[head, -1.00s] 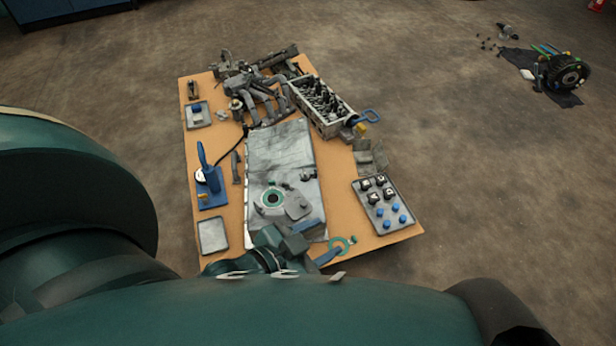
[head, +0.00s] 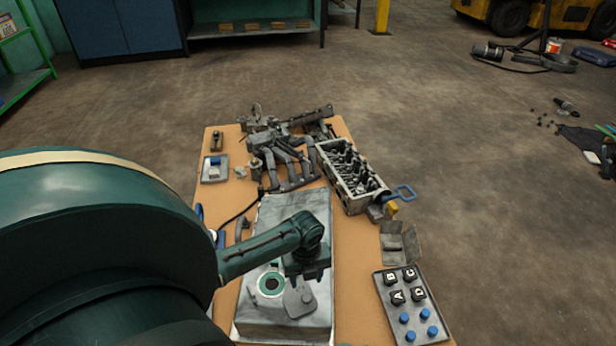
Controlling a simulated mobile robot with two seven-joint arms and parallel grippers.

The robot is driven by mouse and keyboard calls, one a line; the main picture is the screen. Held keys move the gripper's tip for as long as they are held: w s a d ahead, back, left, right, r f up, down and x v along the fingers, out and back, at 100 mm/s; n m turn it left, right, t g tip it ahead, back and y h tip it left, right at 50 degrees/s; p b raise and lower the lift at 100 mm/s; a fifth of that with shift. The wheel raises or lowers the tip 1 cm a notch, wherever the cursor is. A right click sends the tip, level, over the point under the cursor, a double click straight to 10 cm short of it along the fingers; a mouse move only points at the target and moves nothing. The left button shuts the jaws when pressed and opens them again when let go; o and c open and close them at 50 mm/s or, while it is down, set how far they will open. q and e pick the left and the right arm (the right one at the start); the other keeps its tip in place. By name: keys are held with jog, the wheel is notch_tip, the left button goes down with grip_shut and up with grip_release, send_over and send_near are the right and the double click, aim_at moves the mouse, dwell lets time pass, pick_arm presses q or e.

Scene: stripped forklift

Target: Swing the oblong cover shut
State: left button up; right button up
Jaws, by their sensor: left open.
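The oblong cover (head: 299,302) is a flat grey plate with a small raised knob. It lies on top of the large grey metal box (head: 262,320), to the right of a round opening with a green ring (head: 270,284). The opening is uncovered. My left gripper (head: 308,276) points down over the box, just behind the cover in the picture, and is open. I cannot tell whether its fingers touch anything. The gripper and forearm hide part of the box top. My right gripper is not in view.
An engine block (head: 350,178) and grey pipework (head: 280,155) fill the table's far end. A tray with lettered blocks and blue knobs (head: 410,305) lies on the right. A blue handle (head: 403,193) sticks out past the table's right edge. My left arm covers the table's left side.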

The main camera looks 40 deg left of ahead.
pick_arm(q)
notch_tip(320, 180, down, 8)
jog(key=b, duration=0.3)
jog(key=shift+f+b, duration=0.2)
jog(key=shift+b, duration=0.2)
jog(key=shift+f, duration=0.5)
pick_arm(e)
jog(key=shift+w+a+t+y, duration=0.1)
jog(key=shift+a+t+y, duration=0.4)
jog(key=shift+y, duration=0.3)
pick_arm(q)
jog(key=shift+c, duration=0.2)
grip_shut()
